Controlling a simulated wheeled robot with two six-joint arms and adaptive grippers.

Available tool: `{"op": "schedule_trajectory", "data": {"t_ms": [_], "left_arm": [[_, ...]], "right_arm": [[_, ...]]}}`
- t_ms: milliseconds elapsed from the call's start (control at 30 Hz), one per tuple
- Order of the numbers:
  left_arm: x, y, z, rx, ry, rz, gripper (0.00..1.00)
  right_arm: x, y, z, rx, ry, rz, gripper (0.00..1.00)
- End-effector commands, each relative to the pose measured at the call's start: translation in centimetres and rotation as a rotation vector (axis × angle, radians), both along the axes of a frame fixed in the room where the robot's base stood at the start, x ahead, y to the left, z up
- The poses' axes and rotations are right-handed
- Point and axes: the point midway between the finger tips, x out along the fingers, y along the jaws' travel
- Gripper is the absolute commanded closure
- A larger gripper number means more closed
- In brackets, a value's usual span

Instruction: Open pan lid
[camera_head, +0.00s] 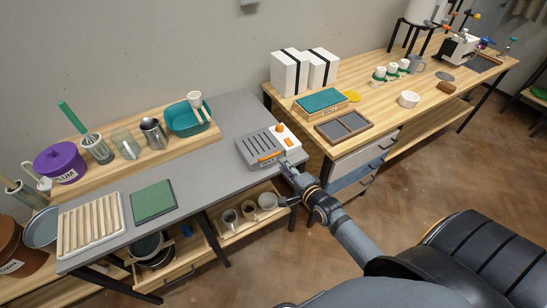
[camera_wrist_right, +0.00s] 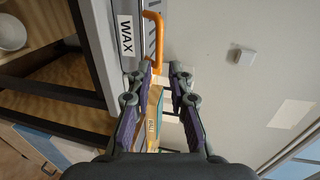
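The wax pan (camera_head: 262,147) stands at the right end of the grey counter. Its grey slotted lid lies flat and closed, with an orange handle (camera_head: 269,157) at its front edge. My right gripper (camera_head: 287,167) is just in front of the pan's right side. In the right wrist view, the WAX label (camera_wrist_right: 126,38) and the bent orange handle (camera_wrist_right: 155,38) lie ahead of the fingertips. The right gripper (camera_wrist_right: 162,70) is open, its fingertips apart near one end of the handle. I cannot tell whether they touch it. My left gripper is not in view.
A white control box (camera_head: 287,139) with orange knobs adjoins the pan. A green tile (camera_head: 153,201) and a ribbed rack (camera_head: 91,226) lie left on the counter. A shelf with cups (camera_head: 248,209) is below. The counter between tile and pan is clear.

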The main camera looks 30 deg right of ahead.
Motion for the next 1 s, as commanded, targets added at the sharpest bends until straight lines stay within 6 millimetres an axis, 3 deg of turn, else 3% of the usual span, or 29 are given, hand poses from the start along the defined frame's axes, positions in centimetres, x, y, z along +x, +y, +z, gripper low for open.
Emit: {"op": "schedule_trajectory", "data": {"t_ms": [33,133,400,767,900,1000], "left_arm": [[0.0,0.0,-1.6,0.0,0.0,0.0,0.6],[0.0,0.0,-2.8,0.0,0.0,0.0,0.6],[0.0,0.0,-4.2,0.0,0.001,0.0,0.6],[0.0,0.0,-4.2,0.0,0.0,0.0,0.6],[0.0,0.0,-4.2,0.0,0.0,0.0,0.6],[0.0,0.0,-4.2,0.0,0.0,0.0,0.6]], "right_arm": [[1.1,0.1,-0.9,0.001,-0.005,0.0,0.81],[3.3,0.3,-1.4,0.003,-0.004,-0.002,0.81],[7.6,0.6,-1.9,0.0,0.0,-0.002,0.81],[8.4,0.6,-1.9,-0.001,0.002,-0.001,0.81],[8.3,0.6,-1.9,-0.002,0.002,-0.001,0.98],[8.3,0.6,-1.9,-0.002,0.002,-0.001,1.0]]}}
